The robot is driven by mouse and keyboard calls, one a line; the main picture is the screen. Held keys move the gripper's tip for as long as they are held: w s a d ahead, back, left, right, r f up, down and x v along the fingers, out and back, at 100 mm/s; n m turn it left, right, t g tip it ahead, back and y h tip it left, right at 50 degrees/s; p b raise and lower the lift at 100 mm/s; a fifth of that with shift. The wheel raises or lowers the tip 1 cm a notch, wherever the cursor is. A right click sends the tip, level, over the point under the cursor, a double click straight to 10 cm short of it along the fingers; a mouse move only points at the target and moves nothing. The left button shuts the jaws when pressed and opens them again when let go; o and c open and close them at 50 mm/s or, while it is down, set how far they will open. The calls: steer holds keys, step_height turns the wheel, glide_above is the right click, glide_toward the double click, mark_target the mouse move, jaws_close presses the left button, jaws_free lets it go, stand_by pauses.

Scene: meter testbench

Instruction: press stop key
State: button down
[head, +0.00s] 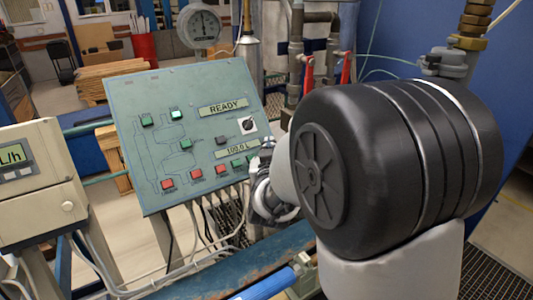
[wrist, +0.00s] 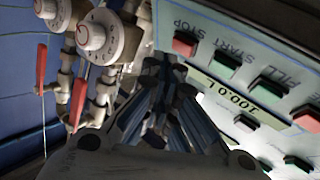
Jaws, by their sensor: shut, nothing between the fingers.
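The stop key is a red square button (wrist: 185,43) near the panel's corner in the wrist view, beside the upside-down word STOP. My gripper (wrist: 165,68) is shut and empty. Its fingertips appear just below and left of the stop key in that picture; I cannot tell whether they touch the panel. In the head view my gripper (head: 262,165) is at the right edge of the green-grey control panel (head: 130,110) and seems to hide the stop key. The green start key (wrist: 225,65) is next to the stop key.
Other green and red keys (wrist: 267,92) line the panel. Displays read READY (head: 222,108) and 100.0 L (head: 237,149). Pipes with red-handled valves (head: 307,75) stand behind the gripper. A flow meter box (head: 40,185) is at left, and a blue rail (head: 215,275) runs in front.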

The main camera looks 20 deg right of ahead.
steer(key=shift+r, duration=0.1)
steer(key=s+r, duration=0.1)
steer(key=s, duration=0.1)
steer(key=s+r+p, duration=0.1)
steer(key=r, duration=0.1)
steer(key=shift+s+d+r, duration=0.1)
steer(key=shift+s+d, duration=0.25)
